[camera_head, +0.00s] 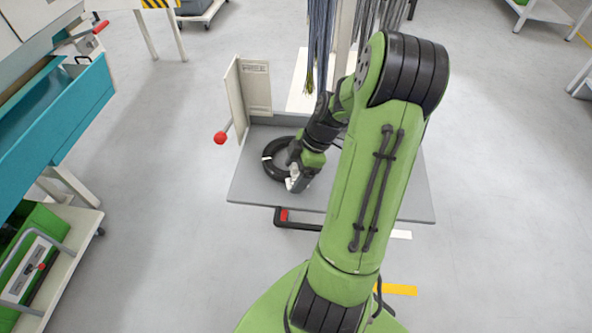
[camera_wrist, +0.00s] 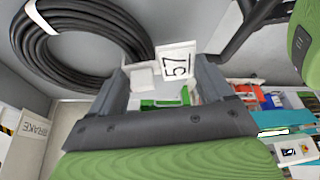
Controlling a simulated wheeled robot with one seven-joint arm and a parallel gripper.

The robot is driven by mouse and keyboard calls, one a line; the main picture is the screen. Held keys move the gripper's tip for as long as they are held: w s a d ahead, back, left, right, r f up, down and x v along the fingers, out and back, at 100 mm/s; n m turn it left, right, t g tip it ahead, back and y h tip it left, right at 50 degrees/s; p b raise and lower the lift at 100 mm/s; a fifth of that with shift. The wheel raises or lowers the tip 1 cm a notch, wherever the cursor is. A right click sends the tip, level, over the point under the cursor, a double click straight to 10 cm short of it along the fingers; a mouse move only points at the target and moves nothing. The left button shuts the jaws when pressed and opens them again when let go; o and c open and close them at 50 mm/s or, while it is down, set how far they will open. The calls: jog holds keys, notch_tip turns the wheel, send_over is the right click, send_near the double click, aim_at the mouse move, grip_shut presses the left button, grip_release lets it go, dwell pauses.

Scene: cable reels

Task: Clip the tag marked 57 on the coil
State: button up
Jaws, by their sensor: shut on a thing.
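The black cable coil (camera_head: 270,168) lies flat on the grey cart top (camera_head: 258,194). In the wrist view the coil (camera_wrist: 75,48) fills the upper left, with a white band around it. My gripper (camera_head: 295,184) is down at the coil's right front edge. In the wrist view my gripper (camera_wrist: 162,84) is shut on the white tag marked 57 (camera_wrist: 177,62), whose number reads sideways. The tag is close beside the coil's outer edge. I cannot tell whether it touches the cable. In the head view the tag is mostly hidden by the gripper.
An upright beige panel (camera_head: 255,86) and a red-knobbed lever (camera_head: 220,138) stand at the cart's left. Hanging cables (camera_head: 318,45) are behind my arm. A teal bench (camera_head: 60,120) and a shelf with green bins are at far left. The floor between is clear.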

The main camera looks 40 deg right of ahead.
jog(key=shift+f, duration=0.1)
dwell(0.3)
jog(key=shift+f+b, duration=0.5)
jog(key=shift+b, duration=0.05)
jog(key=shift+s+f, duration=0.1)
jog(key=shift+f, duration=0.1)
jog(key=shift+c, duration=0.4)
jog(key=o, duration=1)
jog(key=shift+c, duration=0.2)
jog(key=shift+r, duration=0.15)
notch_tip(320, 180, up, 7)
jog(key=p, duration=0.5)
